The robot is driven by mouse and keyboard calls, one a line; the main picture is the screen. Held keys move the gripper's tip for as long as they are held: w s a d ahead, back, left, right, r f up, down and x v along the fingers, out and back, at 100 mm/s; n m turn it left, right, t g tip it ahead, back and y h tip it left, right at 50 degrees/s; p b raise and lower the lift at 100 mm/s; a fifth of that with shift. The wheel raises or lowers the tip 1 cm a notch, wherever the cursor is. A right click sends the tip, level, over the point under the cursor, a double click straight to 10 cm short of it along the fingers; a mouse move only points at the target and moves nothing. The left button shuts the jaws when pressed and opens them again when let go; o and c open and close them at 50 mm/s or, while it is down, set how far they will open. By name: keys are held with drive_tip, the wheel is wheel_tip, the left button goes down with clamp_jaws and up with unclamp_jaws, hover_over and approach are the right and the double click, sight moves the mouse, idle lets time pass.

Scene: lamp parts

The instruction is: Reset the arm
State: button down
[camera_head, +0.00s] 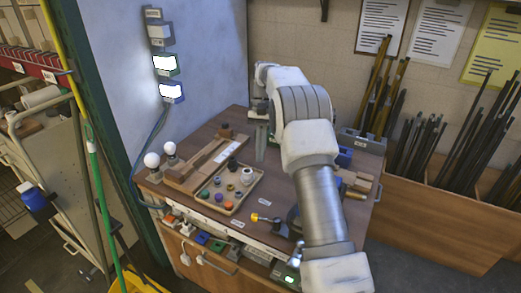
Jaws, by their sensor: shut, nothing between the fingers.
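My arm (318,190) reaches from the lower right over the wooden workbench (180,193) and bends down at its far end. My gripper (260,152) hangs pointing down over the back of the bench, right of the wooden fixture. It is small in view and its fingers are together with nothing seen between them. Two white bulbs (152,160) stand at the bench's left edge. A tan tray (229,194) holds several small coloured parts in front of the wooden fixture (203,160). A yellow-tipped tool (264,219) lies near the front edge. My arm hides part of the bench's right side.
Bins with dark rods (425,145) stand against the back wall. A metal cart (60,170) and a green post (75,90) are at the left.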

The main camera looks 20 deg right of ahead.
drive_tip(key=shift+r, duration=0.2)
drive_tip(key=s+a+r+n+t+h, duration=0.1)
drive_tip(key=s+a+r+t, duration=0.1)
drive_tip(key=s+r, duration=0.55)
drive_tip(key=s+a+r+n+t, duration=0.1)
drive_tip(key=s+a+r+t, duration=0.15)
drive_tip(key=s+r, duration=0.55)
drive_tip(key=s+f+n+t, duration=0.1)
drive_tip(key=s+t, duration=0.1)
drive_tip(key=s, duration=0.7)
drive_tip(key=s+a+f+n+t+h, duration=0.1)
drive_tip(key=s+n+t, duration=0.1)
drive_tip(key=s, duration=0.7)
drive_tip(key=shift+s+a+f+t, duration=0.15)
drive_tip(key=shift+s+a+t, duration=0.15)
drive_tip(key=shift+t, duration=0.25)
